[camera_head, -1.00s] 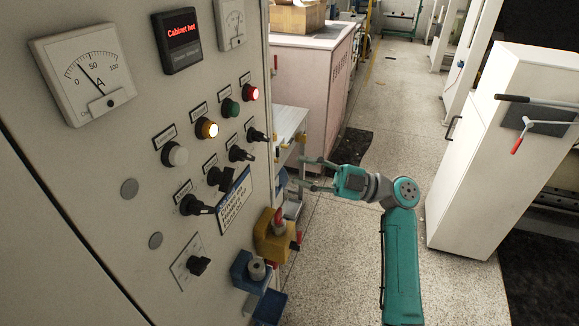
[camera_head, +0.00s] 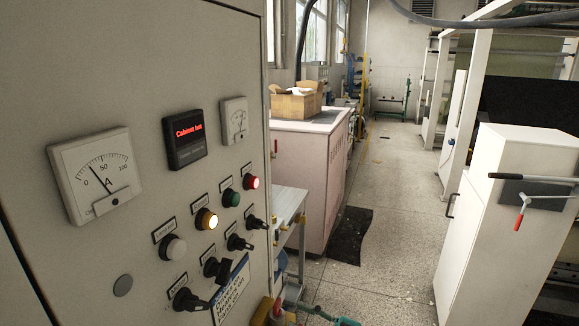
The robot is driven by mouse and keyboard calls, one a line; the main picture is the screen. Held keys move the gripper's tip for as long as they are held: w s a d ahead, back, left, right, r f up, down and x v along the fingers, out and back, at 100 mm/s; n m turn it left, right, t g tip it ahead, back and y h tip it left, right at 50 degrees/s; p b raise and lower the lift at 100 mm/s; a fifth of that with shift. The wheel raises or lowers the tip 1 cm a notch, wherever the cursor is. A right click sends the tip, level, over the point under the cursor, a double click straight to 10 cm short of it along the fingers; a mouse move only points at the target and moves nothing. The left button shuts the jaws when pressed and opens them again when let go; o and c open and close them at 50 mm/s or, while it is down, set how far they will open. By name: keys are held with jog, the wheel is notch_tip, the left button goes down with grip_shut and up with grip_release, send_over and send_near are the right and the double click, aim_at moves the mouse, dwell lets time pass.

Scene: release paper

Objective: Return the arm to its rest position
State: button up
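Only a small part of my arm shows, cut off by the bottom edge of the head view. A teal piece of it and one finger of my gripper (camera_head: 312,311) are visible beside the lower right of the control cabinet. The other finger is out of frame or hidden, so the opening between the fingers cannot be judged. The rest of the arm is below the picture.
The control cabinet (camera_head: 110,265) with meters, lamps and knobs fills the left. A white cabinet (camera_head: 510,240) with a handle stands at right. A pinkish cabinet (camera_head: 305,180) carries a cardboard box (camera_head: 297,104).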

jog(key=s+d+f+m+t+h, duration=0.1)
jog(key=s+f+m+t+h, duration=0.15)
jog(key=s+f+m, duration=0.4)
jog(key=s+d+f+m+t+h, duration=0.1)
jog(key=s+d+f+m+h, duration=0.2)
jog(key=f, duration=0.6)
jog(key=s+d+f+m+h, duration=0.2)
jog(key=s+f+h, duration=0.2)
jog(key=s, duration=0.3)
jog(key=s+d+f+m+h, duration=0.2)
jog(key=s+d+f+h, duration=0.1)
jog(key=s, duration=0.3)
jog(key=s+d+r+m+t+h, duration=0.1)
jog(key=s+d+m+h, duration=0.1)
jog(key=s, duration=0.5)
jog(key=s+d+r+m+t+h, duration=0.1)
jog(key=s+d+r+h, duration=0.15)
jog(key=s, duration=0.45)
jog(key=s+d+r+t, duration=0.1)
jog(key=s+r, duration=1)
jog(key=shift+d+r+m, duration=0.15)
jog(key=shift+d+m, duration=0.15)
jog(key=shift+m, duration=0.15)
jog(key=shift+o, duration=0.2)
jog(key=shift+w, duration=0.1)
